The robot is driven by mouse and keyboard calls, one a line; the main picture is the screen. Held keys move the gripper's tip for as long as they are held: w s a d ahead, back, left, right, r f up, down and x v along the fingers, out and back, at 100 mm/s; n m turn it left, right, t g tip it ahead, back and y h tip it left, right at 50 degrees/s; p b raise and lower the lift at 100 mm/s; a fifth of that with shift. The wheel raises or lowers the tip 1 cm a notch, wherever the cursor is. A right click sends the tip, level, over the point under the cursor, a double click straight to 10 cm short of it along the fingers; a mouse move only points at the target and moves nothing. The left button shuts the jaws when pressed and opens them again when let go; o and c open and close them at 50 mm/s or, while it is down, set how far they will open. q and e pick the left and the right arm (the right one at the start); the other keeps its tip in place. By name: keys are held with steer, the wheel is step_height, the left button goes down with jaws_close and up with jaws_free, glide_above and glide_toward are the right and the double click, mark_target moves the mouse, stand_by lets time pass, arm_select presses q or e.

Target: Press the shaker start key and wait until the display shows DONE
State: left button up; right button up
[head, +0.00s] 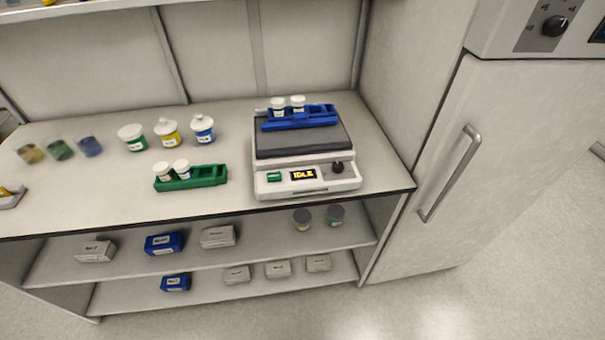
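The shaker (290,183) is a white box with a dark platform (300,140), standing at the right end of the bench. Its small display (304,174) reads what looks like IDLE in yellow letters. A green key (274,177) sits left of the display, and a black knob (337,167) sits to its right. A blue rack (300,119) holding two white-capped vessels (278,105) rests on the back part of the platform. Neither of my grippers is in view.
A green rack (191,177) with two white-capped vessels stands left of the shaker. Several labelled jars (168,131) stand behind it. Shelves below hold boxes (164,243) and two jars. A tall white cabinet (450,165) with a handle bounds the right side. Bench front is clear.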

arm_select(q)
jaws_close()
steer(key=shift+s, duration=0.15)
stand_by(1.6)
